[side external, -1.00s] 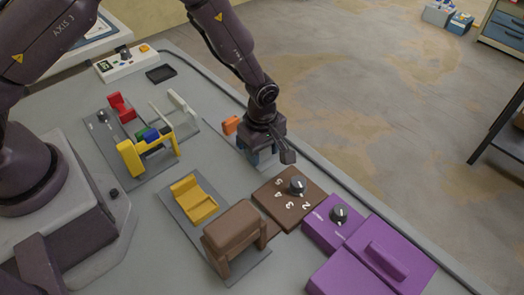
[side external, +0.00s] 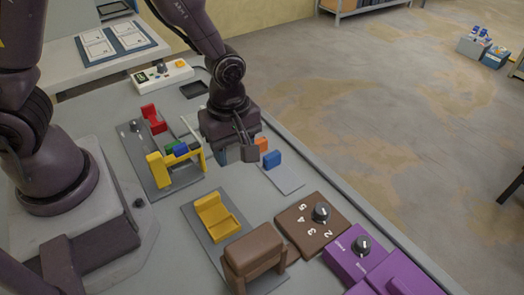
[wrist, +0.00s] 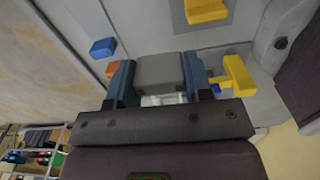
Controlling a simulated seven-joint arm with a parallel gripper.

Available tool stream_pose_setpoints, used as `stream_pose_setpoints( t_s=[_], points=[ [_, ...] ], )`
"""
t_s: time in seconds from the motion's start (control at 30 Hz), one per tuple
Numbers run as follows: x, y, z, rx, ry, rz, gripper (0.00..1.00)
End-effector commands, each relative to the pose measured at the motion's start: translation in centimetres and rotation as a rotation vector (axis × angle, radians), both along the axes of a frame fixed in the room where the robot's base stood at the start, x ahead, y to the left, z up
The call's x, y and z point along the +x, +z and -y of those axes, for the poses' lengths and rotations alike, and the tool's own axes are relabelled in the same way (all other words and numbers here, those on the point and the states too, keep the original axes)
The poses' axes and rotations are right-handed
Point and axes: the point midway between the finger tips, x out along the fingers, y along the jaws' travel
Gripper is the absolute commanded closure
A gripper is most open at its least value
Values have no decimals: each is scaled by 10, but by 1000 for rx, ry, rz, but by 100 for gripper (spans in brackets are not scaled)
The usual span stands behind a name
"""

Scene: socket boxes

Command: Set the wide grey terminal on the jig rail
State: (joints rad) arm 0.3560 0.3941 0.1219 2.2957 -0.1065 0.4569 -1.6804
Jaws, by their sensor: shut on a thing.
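My gripper (side external: 230,150) is shut on a wide grey block, the grey terminal (wrist: 160,72), which sits between the two blue fingers in the wrist view. In the side view the terminal is hidden behind the gripper. A jig with yellow end pieces (side external: 155,168) stands on a dark plate to the left of my gripper, with blue (side external: 180,149) and green pieces between its ends. Its rail is mostly covered. A yellow part (wrist: 238,76) shows just right of the gripper in the wrist view, apart from the held terminal.
A blue block (side external: 271,159) and an orange block (side external: 262,144) stand by a light grey strip (side external: 286,179), right of my gripper. A yellow cradle (side external: 216,214), brown block (side external: 254,252), brown dial box (side external: 300,232) and purple box (side external: 345,262) fill the front. A red piece (side external: 153,119) stands behind.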

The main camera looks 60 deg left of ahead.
Motion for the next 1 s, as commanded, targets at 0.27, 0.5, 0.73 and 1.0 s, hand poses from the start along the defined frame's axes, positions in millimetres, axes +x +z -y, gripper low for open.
stream_pose_setpoints(
  t_s=[0.27,0.5,0.73,1.0],
  points=[
    [-18,23,-4,-2,-1,6,77],
    [-19,60,-13,0,-70,0,77],
    [-15,59,-38,0,-393,-2,77],
    [-13,59,-76,-1,-873,-3,77]
  ],
)
